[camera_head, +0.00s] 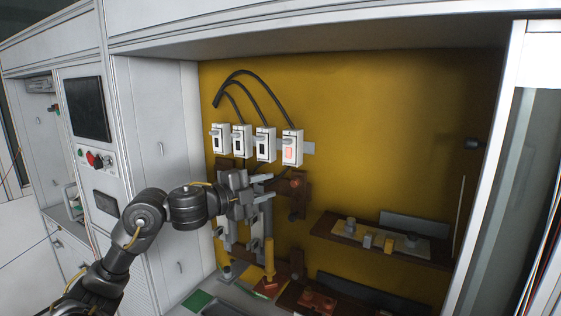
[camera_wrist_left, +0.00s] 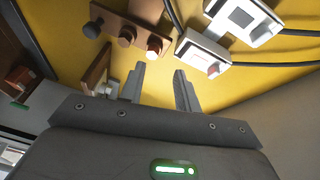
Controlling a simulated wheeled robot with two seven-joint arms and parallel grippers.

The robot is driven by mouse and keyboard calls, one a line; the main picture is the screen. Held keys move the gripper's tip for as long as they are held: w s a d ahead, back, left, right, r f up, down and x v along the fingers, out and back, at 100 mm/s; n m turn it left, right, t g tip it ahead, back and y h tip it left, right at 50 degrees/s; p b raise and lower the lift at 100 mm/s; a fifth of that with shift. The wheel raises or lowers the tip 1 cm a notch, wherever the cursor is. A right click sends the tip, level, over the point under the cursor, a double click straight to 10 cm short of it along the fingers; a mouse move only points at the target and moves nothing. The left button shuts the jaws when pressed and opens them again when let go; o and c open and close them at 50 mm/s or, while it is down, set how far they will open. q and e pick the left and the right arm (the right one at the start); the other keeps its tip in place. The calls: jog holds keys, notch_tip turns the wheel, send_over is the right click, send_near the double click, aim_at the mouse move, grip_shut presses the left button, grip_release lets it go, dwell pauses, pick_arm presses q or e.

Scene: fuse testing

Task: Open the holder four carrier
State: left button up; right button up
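Several white fuse holders hang in a row on the yellow panel in the head view. The rightmost one, which I take as holder four (camera_head: 292,148), has a lit red-orange face and looks closed. My left gripper (camera_head: 268,187) is below the row, to the lower left of that holder and apart from it. In the left wrist view, its two fingers (camera_wrist_left: 158,85) are spread with nothing between them. A white holder with a pinkish front (camera_wrist_left: 203,52) is beyond the fingers, up and to the right. My right gripper is not in view.
Black cables (camera_head: 245,85) arch above the holders. A brown bracket with round knobs (camera_head: 297,183) sits just right of my left gripper; it also shows in the left wrist view (camera_wrist_left: 128,30). A brown shelf (camera_head: 350,238) with small parts is at the lower right. The panel's upper right is clear.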

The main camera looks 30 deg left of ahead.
aim_at(284, 143)
pick_arm(q)
jog(key=s+a+r+m, duration=0.3)
jog(key=s+r, duration=0.1)
jog(key=r, duration=0.6)
jog(key=p+x, duration=0.5)
jog(key=x, duration=0.4)
jog(key=shift+w+d+r, duration=0.15)
jog(key=shift+w+r, duration=0.05)
jog(key=shift+w+d+f, duration=0.15)
jog(key=shift+w+d, duration=0.05)
jog(key=shift+w, duration=0.35)
jog(key=shift+c, duration=0.3)
grip_shut()
